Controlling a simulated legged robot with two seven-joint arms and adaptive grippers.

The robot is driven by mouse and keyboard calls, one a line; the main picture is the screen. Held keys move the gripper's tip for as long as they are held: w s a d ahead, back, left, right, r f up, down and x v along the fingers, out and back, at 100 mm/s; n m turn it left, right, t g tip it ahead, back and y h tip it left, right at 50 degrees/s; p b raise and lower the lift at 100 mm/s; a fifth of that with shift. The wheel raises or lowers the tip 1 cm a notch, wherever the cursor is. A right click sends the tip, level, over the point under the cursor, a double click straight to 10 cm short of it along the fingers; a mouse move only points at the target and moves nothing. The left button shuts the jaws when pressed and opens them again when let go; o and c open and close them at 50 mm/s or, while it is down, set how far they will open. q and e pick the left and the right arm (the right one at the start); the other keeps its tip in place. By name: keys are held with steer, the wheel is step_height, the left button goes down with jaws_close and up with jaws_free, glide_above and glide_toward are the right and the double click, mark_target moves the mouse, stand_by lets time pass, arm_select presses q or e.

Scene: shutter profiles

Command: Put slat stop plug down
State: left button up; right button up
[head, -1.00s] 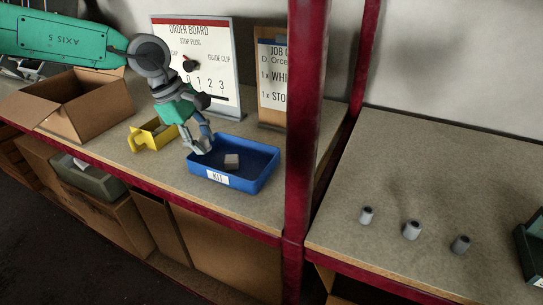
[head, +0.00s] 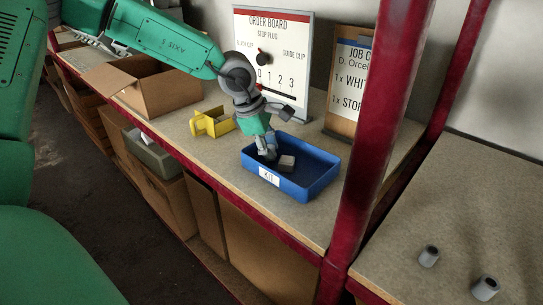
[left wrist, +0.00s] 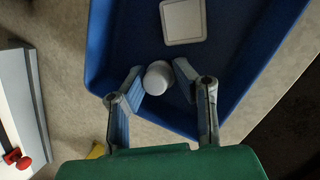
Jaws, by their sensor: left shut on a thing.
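My left gripper (head: 267,152) reaches down into the left end of the blue tray labelled KIT (head: 318,185). In the left wrist view its two fingers (left wrist: 159,84) are closed on a small pale round plug (left wrist: 157,73), one on each side. The plug is over the tray floor; I cannot tell whether it touches it. In the head view the fingers mostly hide the plug. A grey square block (head: 287,163) lies in the tray just right of the gripper; it also shows in the left wrist view (left wrist: 184,20). My right gripper is not in view.
The order board (head: 270,60) and job card (head: 347,85) stand behind. A red post (head: 375,140) rises right of the tray. Grey cylinders (head: 429,256) stand on the right bench.

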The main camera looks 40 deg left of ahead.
arm_select(q)
steer(key=shift+a+f, duration=0.2)
steer(key=shift+f, duration=0.25)
steer(key=shift+d, duration=0.2)
steer(key=o, duration=0.5)
steer(key=shift+d+r, duration=0.1)
steer(key=shift+d, duration=0.1)
steer(key=shift+a, duration=0.1)
steer(key=shift+a+r, duration=0.15)
steer(key=shift+r, duration=0.2)
steer(key=p+v, duration=0.4)
steer(key=v, duration=0.7)
steer(key=shift+s+p, duration=0.2)
steer(key=shift+p, duration=0.1)
